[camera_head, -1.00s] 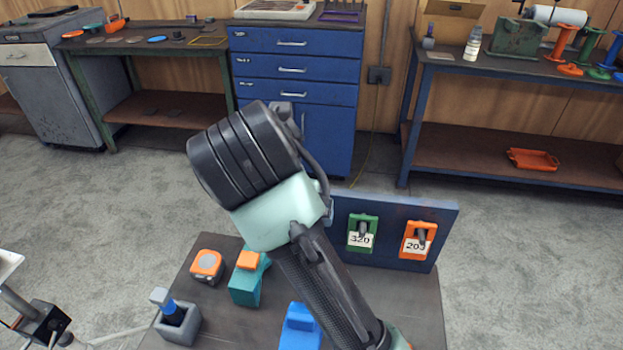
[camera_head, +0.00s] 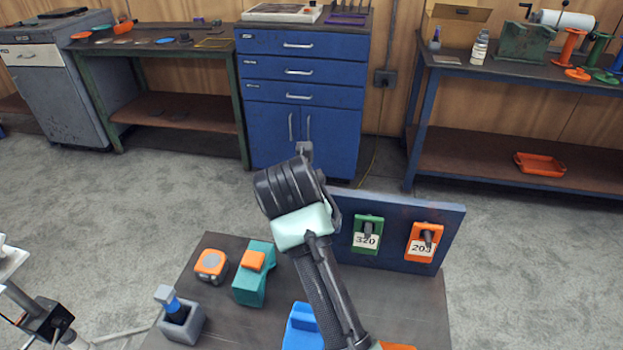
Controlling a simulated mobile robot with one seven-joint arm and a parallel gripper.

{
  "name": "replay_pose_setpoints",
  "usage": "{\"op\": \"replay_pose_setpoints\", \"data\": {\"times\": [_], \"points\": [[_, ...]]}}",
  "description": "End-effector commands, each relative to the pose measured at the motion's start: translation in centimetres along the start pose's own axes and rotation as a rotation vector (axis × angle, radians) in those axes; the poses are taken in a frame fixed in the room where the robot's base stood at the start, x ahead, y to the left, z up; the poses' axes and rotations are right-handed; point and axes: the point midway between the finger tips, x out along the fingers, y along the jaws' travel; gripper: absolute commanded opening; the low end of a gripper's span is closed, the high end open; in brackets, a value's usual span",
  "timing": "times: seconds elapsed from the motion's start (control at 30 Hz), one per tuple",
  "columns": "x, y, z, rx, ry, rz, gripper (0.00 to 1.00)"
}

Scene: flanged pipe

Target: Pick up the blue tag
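No thing in view is clearly the blue tag. A dark blue upright board (camera_head: 392,255) at the back of the low table holds a green tag marked 320 (camera_head: 367,235) and an orange tag that seems to read 203 (camera_head: 422,242). My arm and wrist cover the board's left part, so anything hanging there is hidden. A bright blue object (camera_head: 301,326) lies at the table's front, partly behind my arm; I cannot tell what it is. My gripper (camera_head: 304,152) is at the far end of my arm, left of the board; its fingers are not clear.
The low table (camera_head: 225,325) also bears an orange tape measure (camera_head: 211,264), a teal block with an orange top (camera_head: 252,275) and a grey holder with a blue-handled item (camera_head: 180,320). Workbenches and a blue cabinet (camera_head: 303,95) stand behind, across open floor.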

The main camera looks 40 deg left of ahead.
Motion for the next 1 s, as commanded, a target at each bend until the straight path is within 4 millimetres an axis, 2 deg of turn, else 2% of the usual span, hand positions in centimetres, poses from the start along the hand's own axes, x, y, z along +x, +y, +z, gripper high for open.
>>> {"op": "replay_pose_setpoints", "data": {"times": [0.2, 0.7, 1.0], "points": [[0.07, 0.02, 0.01, -0.001, -0.001, 0.0, 0.97], [0.02, 0.01, 0.02, 0.0, -0.001, 0.0, 0.09], [-0.06, 0.11, 0.11, 0.0, -0.001, 0.0, 0.09]]}}
